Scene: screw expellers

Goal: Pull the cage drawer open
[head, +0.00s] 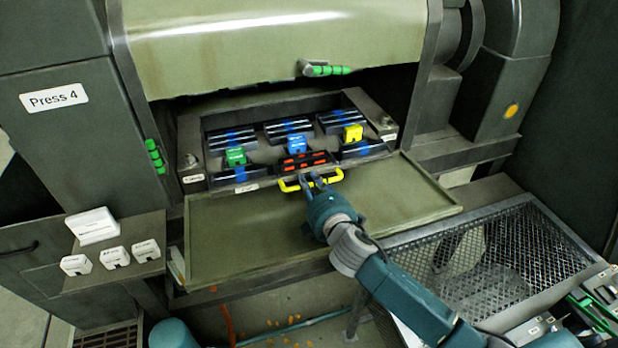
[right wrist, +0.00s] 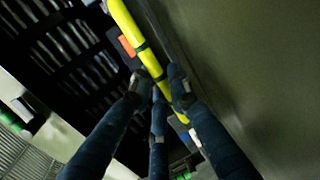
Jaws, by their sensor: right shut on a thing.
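The cage drawer (head: 262,158) sits in the opening of Press 4, under the raised pale green cover. It holds dark barred segments with blue marks. A black front piece with orange-red marks carries a yellow handle (head: 290,186). My right gripper (head: 312,181) is shut on the yellow handle, near its middle. In the right wrist view, the fingers (right wrist: 160,82) close around the yellow bar (right wrist: 122,22), and dark slats show beside it. The fingers hide part of the handle. My left gripper is not in view.
A flat green drip tray (head: 240,240) spreads below the drawer front. Green (head: 236,156), blue (head: 297,145) and yellow (head: 352,133) tags sit on the segments. White labelled blocks (head: 117,257) stand on a left shelf. A mesh-topped bench (head: 510,260) is at lower right.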

